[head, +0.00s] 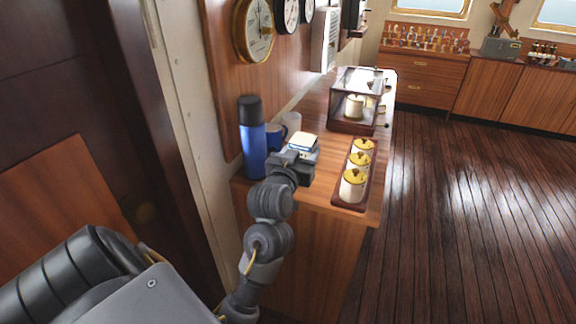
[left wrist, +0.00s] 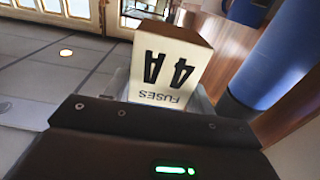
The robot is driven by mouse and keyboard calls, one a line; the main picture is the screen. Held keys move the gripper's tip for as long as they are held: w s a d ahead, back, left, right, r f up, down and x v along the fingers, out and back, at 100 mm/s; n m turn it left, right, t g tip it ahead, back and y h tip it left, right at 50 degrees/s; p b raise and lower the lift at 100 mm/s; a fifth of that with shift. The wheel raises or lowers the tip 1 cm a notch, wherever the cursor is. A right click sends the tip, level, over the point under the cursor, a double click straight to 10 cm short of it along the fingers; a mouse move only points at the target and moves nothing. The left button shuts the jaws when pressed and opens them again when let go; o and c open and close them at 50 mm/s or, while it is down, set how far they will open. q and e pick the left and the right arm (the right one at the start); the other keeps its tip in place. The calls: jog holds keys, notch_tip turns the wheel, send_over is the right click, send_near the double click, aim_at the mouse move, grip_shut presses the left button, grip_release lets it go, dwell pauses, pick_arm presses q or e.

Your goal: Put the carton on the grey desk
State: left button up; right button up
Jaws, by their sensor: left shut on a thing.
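The carton (left wrist: 170,72), a small box with a white face marked "4A FUSES" and a brown side, is between the fingers of my left gripper in the left wrist view. In the head view my left gripper (head: 299,157) is over the near end of the wooden counter, shut on the carton (head: 303,140), of which a pale top shows. I cannot tell whether the carton touches the counter. No grey desk can be made out in either view. My right gripper is not in view.
A blue flask (head: 252,140) and a blue mug (head: 276,136) stand left of my gripper. A tray (head: 341,200) with several yellow-topped white jars is to the right. A glass case (head: 358,101) stands behind on the counter (head: 325,150). Open wooden floor (head: 460,200) lies right.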

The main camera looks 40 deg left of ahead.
pick_arm(q)
jog(key=w+a+f, duration=0.1)
jog(key=a+f, duration=0.1)
jog(key=a, duration=0.1)
jog(key=w+a+f, duration=0.2)
jog(key=a+f, duration=0.1)
jog(key=w+a+f, duration=0.1)
jog(key=a+f, duration=0.1)
jog(key=shift+w+a+f, duration=0.2)
jog(key=shift+a+f, duration=0.15)
jog(key=shift+a, duration=0.05)
jog(key=shift+a+f+p, duration=0.1)
jog(key=shift+f+p, duration=0.35)
jog(key=shift+f, duration=1.25)
jog(key=shift+f, duration=0.15)
jog(key=o, duration=1.2)
